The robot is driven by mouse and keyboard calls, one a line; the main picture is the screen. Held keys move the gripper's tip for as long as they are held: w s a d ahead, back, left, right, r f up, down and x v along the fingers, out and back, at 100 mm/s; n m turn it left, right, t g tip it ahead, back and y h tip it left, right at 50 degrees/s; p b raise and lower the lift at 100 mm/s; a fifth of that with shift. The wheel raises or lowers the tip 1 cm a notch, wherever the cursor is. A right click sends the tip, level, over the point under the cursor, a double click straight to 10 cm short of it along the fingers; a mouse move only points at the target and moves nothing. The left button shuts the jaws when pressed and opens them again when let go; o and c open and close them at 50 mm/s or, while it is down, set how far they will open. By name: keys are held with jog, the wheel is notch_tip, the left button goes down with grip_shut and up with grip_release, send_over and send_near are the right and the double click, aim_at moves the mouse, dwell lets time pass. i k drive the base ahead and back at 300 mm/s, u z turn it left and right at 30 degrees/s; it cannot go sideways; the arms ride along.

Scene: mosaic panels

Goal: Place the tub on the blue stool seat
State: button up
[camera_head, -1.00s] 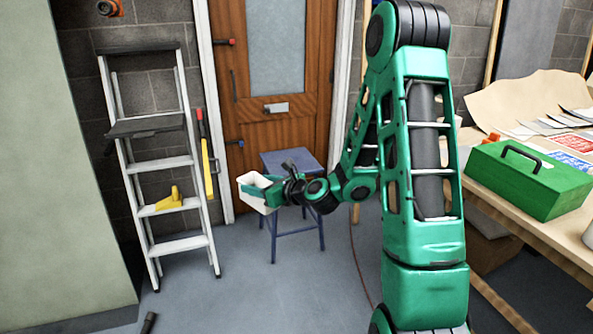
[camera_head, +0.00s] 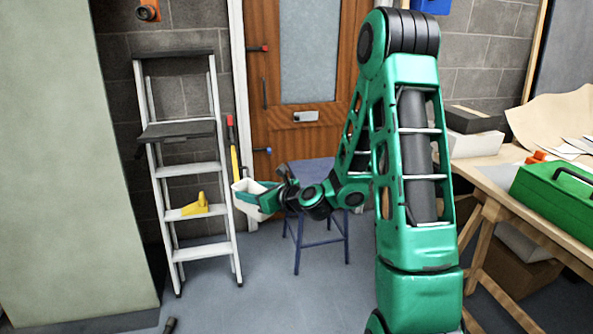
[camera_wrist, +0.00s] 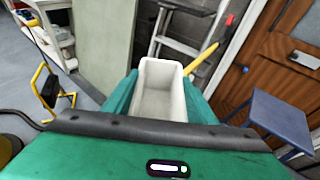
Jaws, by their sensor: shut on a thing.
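My gripper (camera_head: 268,197) is shut on a white open-topped tub (camera_head: 243,199) and holds it in the air. In the wrist view the tub (camera_wrist: 158,88) sits between the two green fingers, its inside looking empty. The blue stool (camera_head: 322,242) stands on the floor in front of the door. Its seat (camera_head: 312,168) is partly hidden behind my arm. In the wrist view the blue seat (camera_wrist: 281,116) shows to the right, apart from the tub.
A stepladder (camera_head: 190,170) stands left of the stool with a yellow thing (camera_head: 197,205) on a step. A wooden door (camera_head: 270,120) is behind the stool. A workbench with a green toolbox (camera_head: 553,198) is at the right. Floor around the stool is clear.

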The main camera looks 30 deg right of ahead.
aim_at(318, 169)
jog(key=i, duration=1)
jog(key=z, duration=0.75)
jog(key=i, duration=0.7)
jog(key=z, duration=0.4)
